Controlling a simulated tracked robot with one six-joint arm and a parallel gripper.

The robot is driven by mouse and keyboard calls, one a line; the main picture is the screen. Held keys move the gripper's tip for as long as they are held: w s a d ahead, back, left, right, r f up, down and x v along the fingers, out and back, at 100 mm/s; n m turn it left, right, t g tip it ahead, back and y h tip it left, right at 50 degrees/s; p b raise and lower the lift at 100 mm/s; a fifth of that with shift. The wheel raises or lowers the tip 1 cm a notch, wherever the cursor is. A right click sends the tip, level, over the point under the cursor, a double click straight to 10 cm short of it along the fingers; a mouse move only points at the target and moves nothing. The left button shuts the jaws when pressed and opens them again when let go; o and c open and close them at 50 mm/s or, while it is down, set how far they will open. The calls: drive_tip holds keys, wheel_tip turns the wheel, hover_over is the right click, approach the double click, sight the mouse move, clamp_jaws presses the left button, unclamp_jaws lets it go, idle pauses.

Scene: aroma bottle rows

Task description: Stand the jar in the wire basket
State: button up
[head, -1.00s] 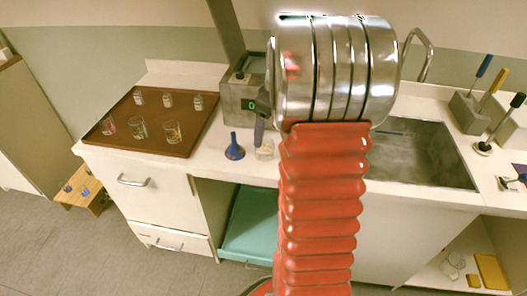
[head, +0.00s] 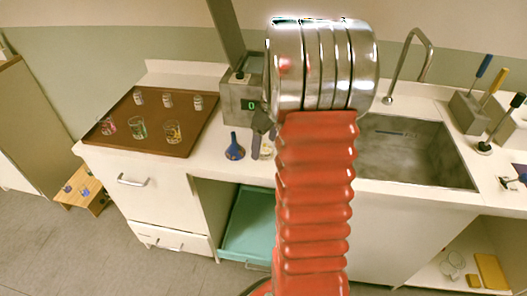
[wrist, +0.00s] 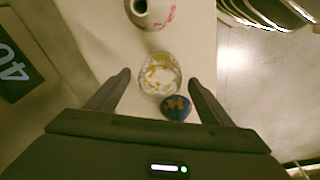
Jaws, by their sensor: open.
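A small clear glass jar with yellow markings (wrist: 160,73) shows in the wrist view between the fingertips of my gripper (wrist: 159,77). My gripper is open, with a gap on either side of the jar. In the head view the jar (head: 266,150) stands on the counter, partly hidden by my gripper (head: 259,138), which reaches down over it. A blue round thing with orange marks (wrist: 176,107) lies against the jar's near side in the wrist view. I cannot make out a wire basket for certain in either view.
A blue funnel-shaped vessel (head: 234,150) stands just left of the jar. A brown tray (head: 190,146) with several small glasses is farther left. A grey device with a green display (head: 240,105) is behind. The sink (head: 415,160) is right. An open-mouthed vessel (wrist: 150,10) is near the wrist view's top.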

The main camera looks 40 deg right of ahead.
drive_tip(key=shift+c, duration=0.6)
drive_tip(key=c, duration=1.2)
drive_tip(key=shift+o, duration=0.2)
wheel_tip(320, 180, up, 10)
idle(0.4)
